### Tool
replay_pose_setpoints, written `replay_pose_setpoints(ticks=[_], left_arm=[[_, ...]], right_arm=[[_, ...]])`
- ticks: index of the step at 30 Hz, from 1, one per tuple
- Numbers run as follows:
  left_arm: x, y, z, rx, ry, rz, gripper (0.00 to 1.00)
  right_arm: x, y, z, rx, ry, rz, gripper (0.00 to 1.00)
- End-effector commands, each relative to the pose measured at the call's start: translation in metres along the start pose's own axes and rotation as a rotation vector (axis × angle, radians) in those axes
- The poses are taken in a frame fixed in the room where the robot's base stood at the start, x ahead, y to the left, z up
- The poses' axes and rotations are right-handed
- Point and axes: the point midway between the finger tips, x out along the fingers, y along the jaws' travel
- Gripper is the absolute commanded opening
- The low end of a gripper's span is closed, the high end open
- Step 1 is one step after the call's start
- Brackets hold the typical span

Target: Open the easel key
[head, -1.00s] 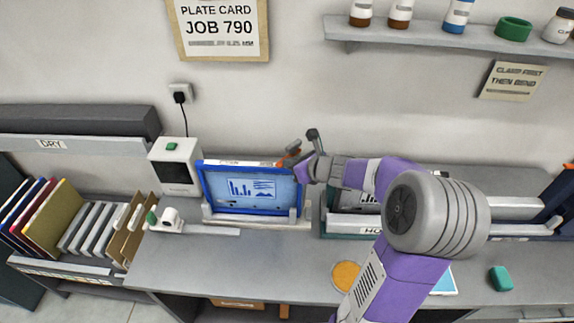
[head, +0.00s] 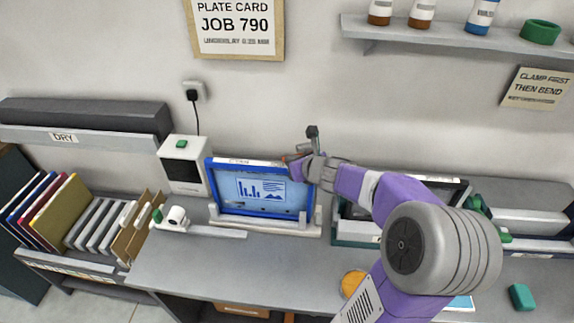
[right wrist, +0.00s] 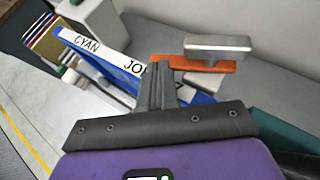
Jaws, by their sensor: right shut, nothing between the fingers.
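A blue-framed plate (head: 260,209) with a chart on it stands upright in a pale easel (head: 265,225); the right wrist view shows its top edge labelled CYAN (right wrist: 92,45). An orange bar (right wrist: 208,66) with a grey handle (right wrist: 218,46) sits at the plate's top right; I take it for the easel key. The grey handle also stands up behind my gripper in the head view (head: 312,131). My right gripper (head: 294,166) is shut and empty at the plate's top right corner. In the right wrist view its fingertips (right wrist: 161,62) overlap the orange bar's left end; I cannot tell whether they touch. My left gripper is out of view.
A white box with a green button (head: 184,165) stands left of the easel. Folders (head: 50,210) fill a rack at far left. A green-edged tray (head: 345,233) is close on the right, partly behind my arm.

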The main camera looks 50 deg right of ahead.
Motion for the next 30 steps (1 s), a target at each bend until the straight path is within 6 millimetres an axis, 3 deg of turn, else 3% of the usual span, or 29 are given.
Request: replay_pose_setpoints(ticks=[12, 30], left_arm=[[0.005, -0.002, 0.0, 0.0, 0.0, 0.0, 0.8], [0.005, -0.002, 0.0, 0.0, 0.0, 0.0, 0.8]], right_arm=[[0.015, 0.005, 0.008, -0.001, 0.0, 0.003, 0.0], [0.018, 0.006, 0.011, 0.0, 0.0, 0.002, 0.0]])
